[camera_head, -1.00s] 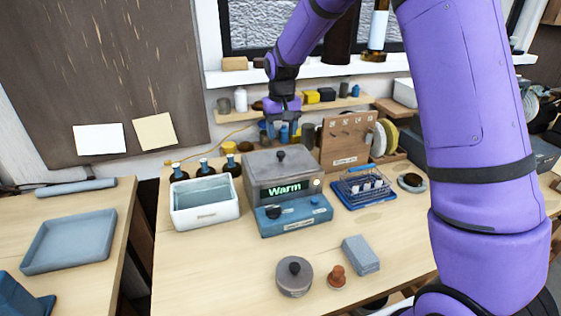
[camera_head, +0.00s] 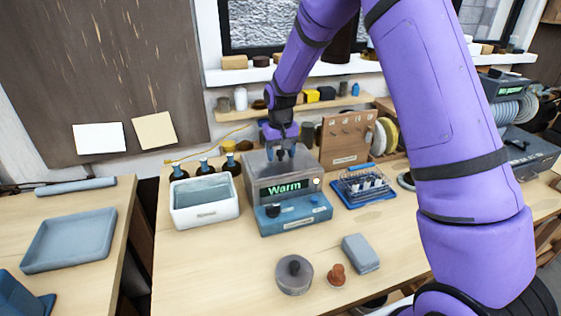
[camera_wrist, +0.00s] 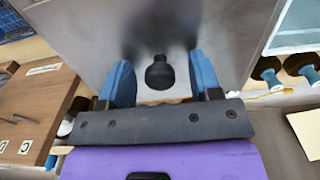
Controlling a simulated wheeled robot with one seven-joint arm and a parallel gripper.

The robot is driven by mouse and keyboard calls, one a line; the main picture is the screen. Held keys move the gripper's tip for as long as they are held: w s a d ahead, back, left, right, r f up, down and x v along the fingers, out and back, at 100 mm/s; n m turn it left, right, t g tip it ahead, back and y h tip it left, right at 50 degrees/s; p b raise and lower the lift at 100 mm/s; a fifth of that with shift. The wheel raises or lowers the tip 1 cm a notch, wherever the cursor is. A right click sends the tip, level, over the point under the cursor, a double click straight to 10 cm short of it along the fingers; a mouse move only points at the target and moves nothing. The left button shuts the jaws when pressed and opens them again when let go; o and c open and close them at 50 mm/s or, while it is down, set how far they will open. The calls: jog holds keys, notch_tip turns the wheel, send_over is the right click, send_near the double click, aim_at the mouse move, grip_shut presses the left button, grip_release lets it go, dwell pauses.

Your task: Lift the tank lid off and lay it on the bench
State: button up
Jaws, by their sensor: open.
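The tank (camera_head: 290,212) is a grey and blue box with a green "Warm" display on the bench (camera_head: 215,270). Its flat grey lid (camera_head: 256,168) lies on top. My gripper (camera_head: 281,154) is over the lid, pointing down. In the wrist view my gripper (camera_wrist: 160,82) is open, with its blue fingers on either side of the lid's dark round knob (camera_wrist: 160,74). Gaps show between the knob and both fingers. In the head view the gripper hides most of the knob.
A white bin (camera_head: 205,212) stands left of the tank, with dark bottles behind it. A blue wire rack (camera_head: 362,187) stands to the right. A round grey pot (camera_head: 294,277), an orange-brown stopper (camera_head: 337,275) and a grey block (camera_head: 361,253) sit in front. The front-left bench is clear.

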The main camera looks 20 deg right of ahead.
grip_shut()
jog(key=shift+r, duration=0.1)
